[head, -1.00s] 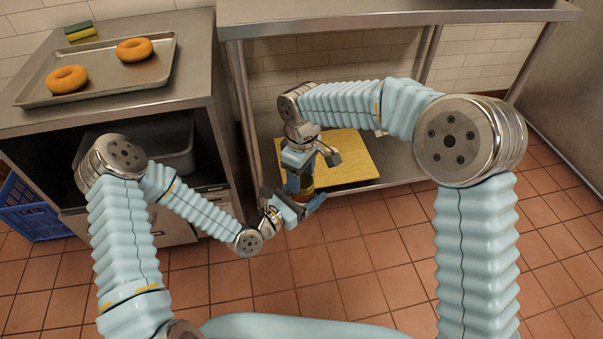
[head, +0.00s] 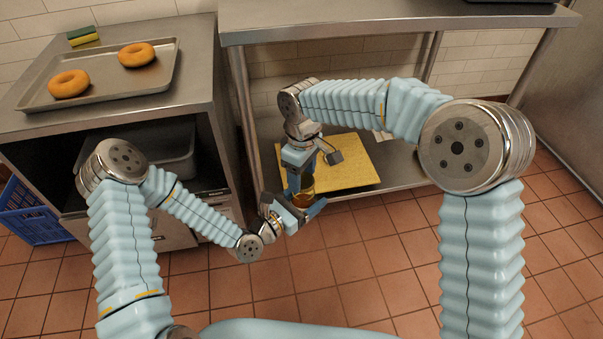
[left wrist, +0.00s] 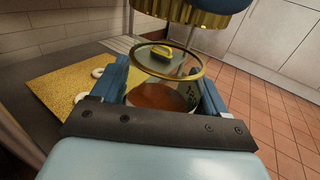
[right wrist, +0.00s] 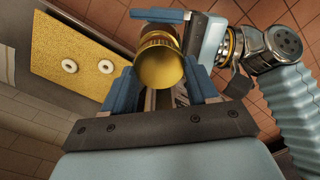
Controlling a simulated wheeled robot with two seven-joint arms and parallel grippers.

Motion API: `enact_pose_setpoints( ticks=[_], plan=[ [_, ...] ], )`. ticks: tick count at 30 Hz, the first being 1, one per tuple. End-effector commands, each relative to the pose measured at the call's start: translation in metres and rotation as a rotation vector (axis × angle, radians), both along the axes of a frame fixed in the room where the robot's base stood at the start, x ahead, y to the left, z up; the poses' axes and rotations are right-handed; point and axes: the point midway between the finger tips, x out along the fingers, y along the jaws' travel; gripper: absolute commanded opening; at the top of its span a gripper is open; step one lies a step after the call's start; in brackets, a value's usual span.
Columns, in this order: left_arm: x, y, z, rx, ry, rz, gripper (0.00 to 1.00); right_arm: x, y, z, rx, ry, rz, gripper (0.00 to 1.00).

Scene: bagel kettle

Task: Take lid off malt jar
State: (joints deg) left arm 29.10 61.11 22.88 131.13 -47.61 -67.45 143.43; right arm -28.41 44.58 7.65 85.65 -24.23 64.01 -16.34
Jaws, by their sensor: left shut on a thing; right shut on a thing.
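The malt jar is a clear jar with a gold-coloured rim and brown malt (left wrist: 160,95) inside; my left gripper (left wrist: 165,88) is shut around it. In the head view the jar (head: 303,199) shows as a small amber patch at the left gripper (head: 300,207). The gold lid (left wrist: 185,10) is above the jar in the left wrist view, with a gap between it and the open rim. My right gripper (right wrist: 160,82) is shut on the lid (right wrist: 160,68), which hides most of the jar in the right wrist view.
A yellow board (head: 345,162) lies on the lower shelf behind the grippers, with two small white rings (right wrist: 69,66) on it. A steel table (head: 390,22) overhangs this shelf. A tray (head: 110,80) with two orange bagels stands on the left counter. Tiled floor lies open in front.

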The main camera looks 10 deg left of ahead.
Motion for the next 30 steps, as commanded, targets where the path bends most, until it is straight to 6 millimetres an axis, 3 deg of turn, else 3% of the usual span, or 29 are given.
enact_pose_setpoints(
  ticks=[12, 21, 26, 30],
  plan=[
    [0.0, 0.0, 0.002, -0.002, -0.004, 0.0, 0.0, 0.0, 0.0, 0.039, 0.0, -0.001, 0.0, 0.22],
    [0.001, 0.002, 0.002, -0.003, -0.003, 0.01, 0.0, 0.001, -0.005, 0.037, -0.004, 0.0, -0.017, 0.22],
    [0.008, 0.011, 0.007, -0.002, -0.003, 0.082, 0.0, 0.007, -0.043, 0.016, -0.012, -0.004, -0.147, 0.22],
    [0.018, 0.025, 0.013, -0.002, -0.001, 0.198, 0.0, 0.009, -0.108, -0.015, -0.017, -0.009, -0.366, 0.22]
  ],
)
